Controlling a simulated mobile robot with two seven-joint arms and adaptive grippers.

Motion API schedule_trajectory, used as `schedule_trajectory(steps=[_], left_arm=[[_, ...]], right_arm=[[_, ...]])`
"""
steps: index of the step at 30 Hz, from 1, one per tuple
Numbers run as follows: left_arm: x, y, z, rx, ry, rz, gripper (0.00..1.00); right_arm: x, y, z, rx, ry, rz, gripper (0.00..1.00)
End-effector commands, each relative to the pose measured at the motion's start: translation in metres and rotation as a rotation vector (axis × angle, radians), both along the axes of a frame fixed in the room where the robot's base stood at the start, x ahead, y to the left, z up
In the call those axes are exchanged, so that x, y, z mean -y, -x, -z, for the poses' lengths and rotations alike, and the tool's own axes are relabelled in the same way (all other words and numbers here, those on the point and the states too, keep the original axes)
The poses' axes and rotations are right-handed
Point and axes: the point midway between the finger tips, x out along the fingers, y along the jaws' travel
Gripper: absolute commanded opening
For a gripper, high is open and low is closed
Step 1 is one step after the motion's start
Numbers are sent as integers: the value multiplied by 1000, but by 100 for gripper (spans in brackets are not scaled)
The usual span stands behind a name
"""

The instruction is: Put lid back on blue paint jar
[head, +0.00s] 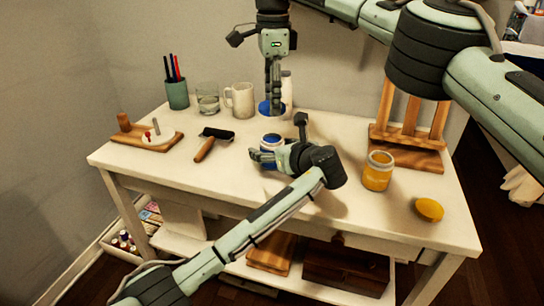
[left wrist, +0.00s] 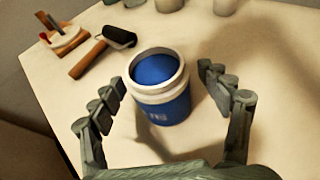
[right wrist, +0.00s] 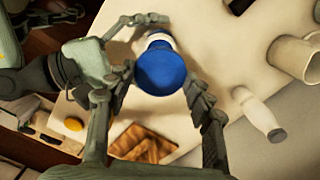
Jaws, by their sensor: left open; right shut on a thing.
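The blue paint jar (head: 271,141) stands upright and open on the white table. In the left wrist view the jar (left wrist: 165,108) shows blue paint inside its pale rim. My left gripper (head: 265,156) is open, with its fingers on either side of the jar and gaps visible beside it. My right gripper (head: 272,100) points down behind the jar and is shut on the round blue lid (head: 265,107). In the right wrist view the lid (right wrist: 160,70) hides part of the jar; the lid is apart from the jar in the head view.
A yellow jar (head: 378,171) and a yellow lid (head: 429,209) are to the right. A wooden easel (head: 408,140) stands behind them. A white bottle (head: 287,90) and mug (head: 240,99) are near my right gripper. A roller (head: 214,138) lies left of the jar.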

Motion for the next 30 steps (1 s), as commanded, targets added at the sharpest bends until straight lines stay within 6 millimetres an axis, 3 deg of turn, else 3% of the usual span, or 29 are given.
schedule_trajectory(steps=[9, 27, 30], left_arm=[[-1, -2, 1, 1, 1, 1, 77], [-1, -2, 1, 0, 0, 0, 2], [-1, -2, 1, 0, 0, 0, 0]], right_arm=[[0, 0, 0, 0, 0, 0, 40], [0, 0, 0, 0, 0, 0, 40], [0, 0, 1, 0, 0, 0, 40]])
